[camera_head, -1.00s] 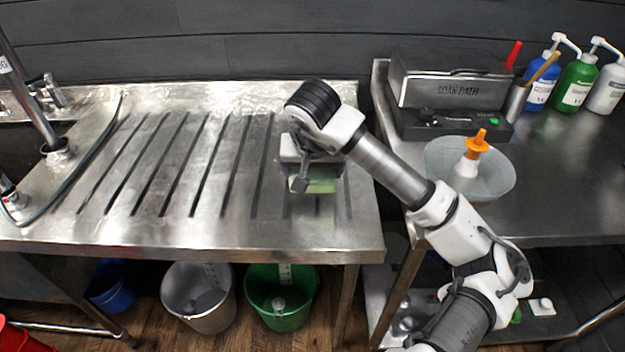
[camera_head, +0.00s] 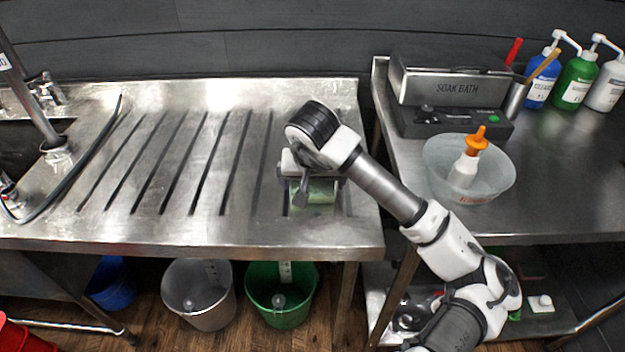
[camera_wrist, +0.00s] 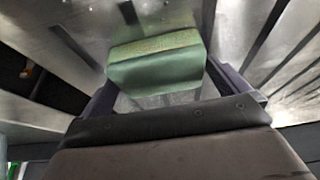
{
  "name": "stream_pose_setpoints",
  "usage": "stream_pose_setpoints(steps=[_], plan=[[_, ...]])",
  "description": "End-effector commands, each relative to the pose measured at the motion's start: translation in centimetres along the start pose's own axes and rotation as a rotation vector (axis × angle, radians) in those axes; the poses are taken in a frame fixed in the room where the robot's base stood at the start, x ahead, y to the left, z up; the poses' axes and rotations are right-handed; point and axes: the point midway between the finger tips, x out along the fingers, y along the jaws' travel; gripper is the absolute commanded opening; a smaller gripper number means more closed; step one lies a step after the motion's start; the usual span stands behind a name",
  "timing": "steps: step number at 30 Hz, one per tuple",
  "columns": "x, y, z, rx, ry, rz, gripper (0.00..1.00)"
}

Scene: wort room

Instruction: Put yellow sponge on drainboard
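The sponge (camera_head: 317,192) looks green with a yellowish-green face, and the wrist view shows it closely (camera_wrist: 156,65). My gripper (camera_head: 314,187) is over the right end of the ribbed steel drainboard (camera_head: 235,228). In the wrist view its dark fingers lie against both ends of the sponge, so it is shut on it. The sponge is low over the drainboard; I cannot tell whether its underside touches the metal. My wrist hides part of the sponge from the head camera.
A second steel table (camera_head: 570,180) at the right bears a soak bath (camera_head: 455,90), a bowl (camera_head: 470,185) with an orange-capped bottle, and pump bottles (camera_head: 578,80). A hose (camera_head: 85,160) lies at the drainboard's left. Buckets (camera_head: 282,300) stand below. The drainboard's middle is clear.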

Motion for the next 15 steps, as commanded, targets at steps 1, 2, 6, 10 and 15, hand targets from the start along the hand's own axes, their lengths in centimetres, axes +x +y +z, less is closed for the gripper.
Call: stream_pose_setpoints(steps=[1,2,6,10,15], plan=[[0.0,0.0,0.0,0.0,0.0,0.0,1.0],[0.0,0.0,0.0,0.0,0.0,0.0,1.0],[-0.3,0.0,-0.1,0.0,-0.001,-0.001,1.0],[-1.5,0.0,-0.1,-0.001,0.003,0.001,1.0],[-4.8,0.0,-0.1,-0.003,0.006,0.004,1.0]])
